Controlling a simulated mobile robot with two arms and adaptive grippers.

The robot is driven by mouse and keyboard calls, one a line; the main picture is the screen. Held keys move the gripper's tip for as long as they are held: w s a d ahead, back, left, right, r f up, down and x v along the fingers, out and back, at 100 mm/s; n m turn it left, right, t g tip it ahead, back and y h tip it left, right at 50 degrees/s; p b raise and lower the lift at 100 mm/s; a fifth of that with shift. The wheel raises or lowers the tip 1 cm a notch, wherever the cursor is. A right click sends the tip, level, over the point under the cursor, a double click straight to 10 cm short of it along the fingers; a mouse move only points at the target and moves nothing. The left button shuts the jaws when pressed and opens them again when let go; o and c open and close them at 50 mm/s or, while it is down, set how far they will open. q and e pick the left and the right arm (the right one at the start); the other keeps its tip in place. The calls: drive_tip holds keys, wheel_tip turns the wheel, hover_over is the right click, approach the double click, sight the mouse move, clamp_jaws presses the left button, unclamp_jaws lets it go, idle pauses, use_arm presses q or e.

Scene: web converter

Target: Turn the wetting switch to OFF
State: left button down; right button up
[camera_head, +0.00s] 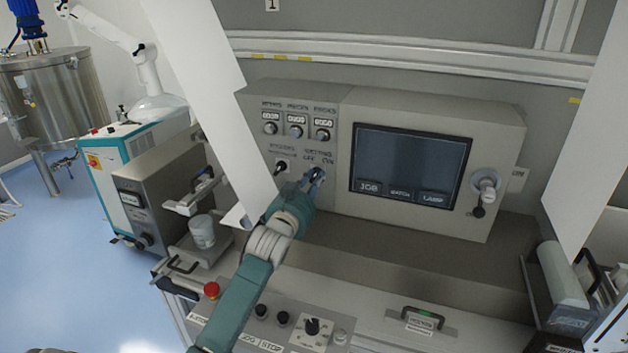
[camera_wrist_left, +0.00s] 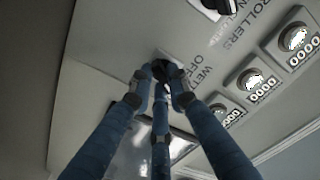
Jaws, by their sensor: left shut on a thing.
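The wetting switch (camera_wrist_left: 170,72) is a dark knob on the grey control panel, under a label with OFF and ON marks. In the left wrist view the fingers of the left gripper (camera_wrist_left: 166,84) are closed around the knob. Which way the knob points is hidden by the fingers. My right gripper is not in view.
The rollers switch (camera_head: 281,167) is just left of the wetting switch. Several counters with knobs (camera_head: 296,131) sit above. A screen (camera_head: 411,166) is to the right. A red emergency stop (camera_head: 211,290) is on the lower console. White panels (camera_head: 205,95) flank the workspace.

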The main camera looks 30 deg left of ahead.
use_arm(q)
drive_tip(key=n+p, duration=0.1)
drive_tip(key=n, duration=0.1)
drive_tip(key=n+p, duration=0.1)
drive_tip(key=n, duration=0.1)
drive_tip(key=shift+d+r+n, duration=0.1)
drive_tip(key=shift+r+n, duration=0.1)
drive_tip(key=shift+n, duration=0.1)
drive_tip(key=n+p, duration=0.1)
drive_tip(key=n, duration=0.2)
drive_tip(key=shift+n+p, duration=0.75)
drive_tip(key=shift+n, duration=1.15)
